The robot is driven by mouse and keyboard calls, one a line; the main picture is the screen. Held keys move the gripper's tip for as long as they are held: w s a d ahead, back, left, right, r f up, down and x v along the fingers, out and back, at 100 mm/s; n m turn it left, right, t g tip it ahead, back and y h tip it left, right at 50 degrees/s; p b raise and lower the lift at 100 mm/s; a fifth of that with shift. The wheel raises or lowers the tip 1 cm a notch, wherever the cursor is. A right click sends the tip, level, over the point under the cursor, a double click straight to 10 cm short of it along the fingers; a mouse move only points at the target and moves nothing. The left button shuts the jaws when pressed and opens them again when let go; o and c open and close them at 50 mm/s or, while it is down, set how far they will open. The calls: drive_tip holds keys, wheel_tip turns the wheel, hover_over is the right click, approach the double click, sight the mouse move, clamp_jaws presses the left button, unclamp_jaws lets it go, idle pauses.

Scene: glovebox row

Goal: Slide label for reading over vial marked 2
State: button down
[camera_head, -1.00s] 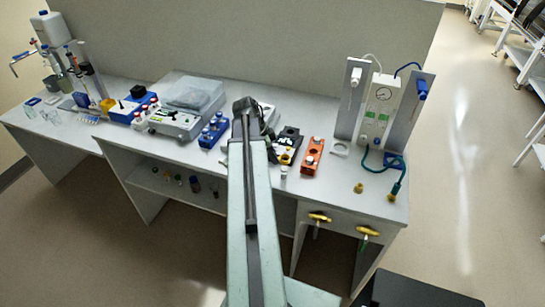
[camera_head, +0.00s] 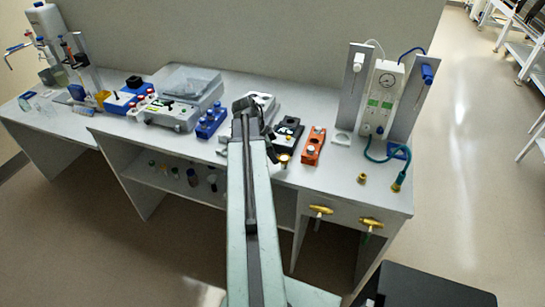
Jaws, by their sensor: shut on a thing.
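My gripper (camera_head: 271,132) is a dark shape past the end of my arm, left of the black block, and much of it is hidden by my arm. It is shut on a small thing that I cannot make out. An orange block (camera_head: 314,144) with pale round caps stands to its right. A black block (camera_head: 291,125) is between them. A small brass-coloured piece (camera_head: 283,158) shows at the near end of the black block. A blue rack (camera_head: 211,122) with several blue-capped vials stands left of my arm. No number 2 or label can be read at this size.
A panel with a gauge (camera_head: 381,92) and a green hose (camera_head: 374,158) stands at the right. Small brass fittings (camera_head: 362,178) lie at the right front. Several small bottles (camera_head: 192,178) stand on the lower shelf.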

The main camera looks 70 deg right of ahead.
drive_tip(key=shift+f+b, duration=1)
drive_tip(key=shift+f, duration=0.25)
drive_tip(key=c, duration=1.3)
unclamp_jaws()
drive_tip(key=p+v, duration=0.7)
drive_tip(key=v, duration=0.1)
